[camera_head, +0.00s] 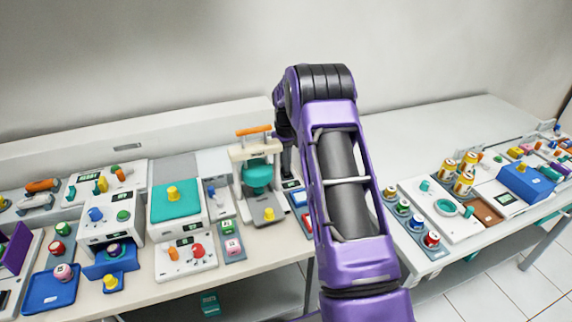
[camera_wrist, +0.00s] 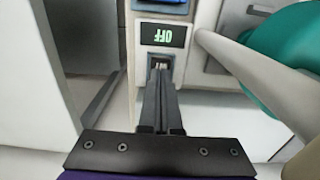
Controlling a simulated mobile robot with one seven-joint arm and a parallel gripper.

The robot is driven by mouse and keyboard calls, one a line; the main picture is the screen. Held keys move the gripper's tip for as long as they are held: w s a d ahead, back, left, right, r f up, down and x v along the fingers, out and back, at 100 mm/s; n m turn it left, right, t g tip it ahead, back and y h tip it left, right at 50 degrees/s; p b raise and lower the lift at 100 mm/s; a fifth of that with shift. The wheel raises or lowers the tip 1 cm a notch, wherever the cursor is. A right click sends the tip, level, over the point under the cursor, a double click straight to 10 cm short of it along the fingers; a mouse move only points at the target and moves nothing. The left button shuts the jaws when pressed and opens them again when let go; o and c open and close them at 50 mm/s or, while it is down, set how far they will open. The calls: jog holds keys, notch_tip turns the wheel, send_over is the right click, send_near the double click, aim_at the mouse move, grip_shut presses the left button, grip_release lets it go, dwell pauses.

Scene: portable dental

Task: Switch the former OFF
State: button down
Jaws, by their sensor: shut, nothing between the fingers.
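The former (camera_head: 257,176) stands on the bench in the head view, with a teal dome and an orange handle on top. Its teal part also shows at the right of the wrist view (camera_wrist: 288,45). A small dark display (camera_wrist: 163,35) reads OFF in green, upside down in the wrist view. My gripper (camera_wrist: 160,66) is shut and empty, its fingertips at the panel right beside this display. Whatever lies directly under the tips is mostly hidden. In the head view my gripper (camera_head: 287,165) points down just right of the former, partly hidden by my arm.
A yellow knob (camera_head: 268,214) sits at the former's front. A white unit with a teal pad (camera_head: 176,210) and several small devices crowd the bench to the left. A second table (camera_head: 450,125) with cans and coloured items stands at the right.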

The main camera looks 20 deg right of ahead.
notch_tip(320, 180, up, 14)
jog(key=s+p, duration=0.1)
dwell(0.4)
